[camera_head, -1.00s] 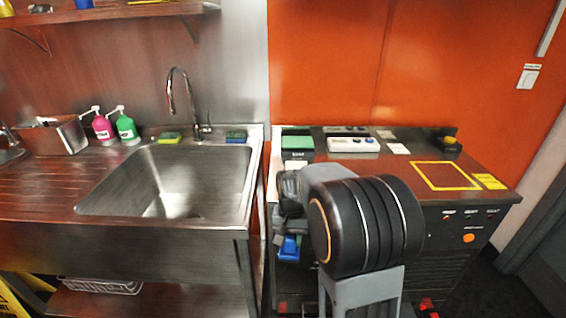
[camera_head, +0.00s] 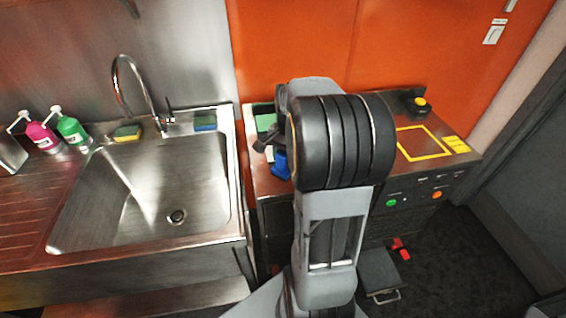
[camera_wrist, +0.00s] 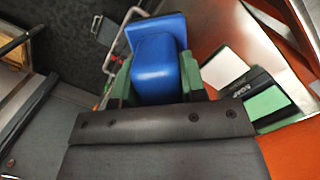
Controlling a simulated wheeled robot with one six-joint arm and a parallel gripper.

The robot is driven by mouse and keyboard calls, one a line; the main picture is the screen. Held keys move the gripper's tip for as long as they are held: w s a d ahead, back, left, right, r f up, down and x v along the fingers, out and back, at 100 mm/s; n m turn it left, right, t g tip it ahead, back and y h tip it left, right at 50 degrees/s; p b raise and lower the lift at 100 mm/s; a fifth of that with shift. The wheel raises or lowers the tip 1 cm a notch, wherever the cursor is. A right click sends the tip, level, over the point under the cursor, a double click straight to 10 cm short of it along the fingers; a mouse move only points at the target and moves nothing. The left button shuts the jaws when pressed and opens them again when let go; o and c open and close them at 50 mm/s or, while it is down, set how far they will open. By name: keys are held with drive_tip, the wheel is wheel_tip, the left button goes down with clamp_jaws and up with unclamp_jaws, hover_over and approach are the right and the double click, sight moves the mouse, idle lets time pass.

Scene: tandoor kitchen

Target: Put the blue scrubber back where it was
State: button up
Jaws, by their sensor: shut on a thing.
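The blue scrubber (camera_head: 281,163) is a solid blue block with a wider flat plate at one end. In the wrist view the scrubber (camera_wrist: 156,66) sits between the two green-padded fingers of my gripper (camera_wrist: 155,82), which is shut on it. In the head view my gripper (camera_head: 270,146) is partly hidden by my arm, at the left end of the dark counter (camera_head: 272,184), right of the sink. I cannot tell how high the scrubber is above the counter.
A steel sink (camera_head: 150,190) is on the left, with a yellow-green sponge (camera_head: 127,133) and a blue-green sponge (camera_head: 205,122) on its back rim. A green-topped box (camera_wrist: 268,100) stands near my gripper. A yellow-outlined square (camera_head: 425,143) on the right of the counter is empty.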

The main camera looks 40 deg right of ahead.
drive_tip(key=w+d+f, duration=0.1)
drive_tip(key=f, duration=0.1)
drive_tip(key=w+f, duration=0.2)
drive_tip(key=w+d+f, duration=0.1)
drive_tip(key=f, duration=0.1)
drive_tip(key=shift+w+d+p, duration=0.25)
drive_tip(key=shift+d+p, duration=0.05)
drive_tip(key=shift+f, duration=1.55)
drive_tip(key=shift+f, duration=0.1)
drive_tip(key=o, duration=0.9)
